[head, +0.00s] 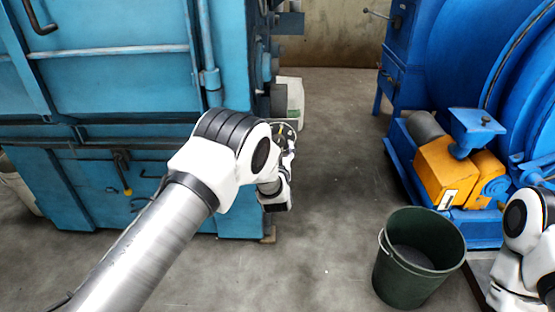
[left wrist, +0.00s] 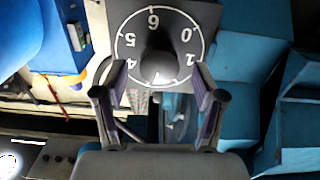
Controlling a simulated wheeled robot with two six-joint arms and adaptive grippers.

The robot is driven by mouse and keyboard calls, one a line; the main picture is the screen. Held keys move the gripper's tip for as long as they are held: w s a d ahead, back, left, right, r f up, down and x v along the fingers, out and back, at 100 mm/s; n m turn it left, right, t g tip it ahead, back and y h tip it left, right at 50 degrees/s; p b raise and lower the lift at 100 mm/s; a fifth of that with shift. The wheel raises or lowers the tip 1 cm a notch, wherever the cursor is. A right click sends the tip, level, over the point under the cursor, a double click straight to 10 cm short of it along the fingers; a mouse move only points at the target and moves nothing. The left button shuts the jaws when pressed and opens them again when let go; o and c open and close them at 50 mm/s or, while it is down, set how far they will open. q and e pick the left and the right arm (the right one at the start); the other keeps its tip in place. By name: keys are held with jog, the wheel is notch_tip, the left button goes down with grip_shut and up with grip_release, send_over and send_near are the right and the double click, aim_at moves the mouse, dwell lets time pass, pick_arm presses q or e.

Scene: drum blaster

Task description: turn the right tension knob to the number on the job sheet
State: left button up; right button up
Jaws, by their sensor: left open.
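In the left wrist view a dark grey tension knob (left wrist: 158,66) sits in the middle of a grey dial plate (left wrist: 200,14). A pale ring and the digits 0, 1, 4, 5 and 6 show upside down or tilted; the lower part of the dial is hidden. My left gripper (left wrist: 158,84) is open, with one finger on each side of the knob; I cannot tell whether they touch it. In the head view my left gripper (head: 283,165) is beside the blue cabinet's right side, where the knob is mostly hidden. My right gripper is out of view. No readable job sheet shows.
A blue cabinet (head: 120,70) fills the left. A dark green bucket (head: 405,285) stands on the floor at the lower right, near a blue machine (head: 440,60) with an orange motor housing (head: 445,170). The concrete floor (head: 335,130) between cabinet and machine is clear.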

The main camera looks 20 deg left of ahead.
pick_arm(q)
jog(key=v, duration=0.9)
jog(key=shift+s, duration=0.15)
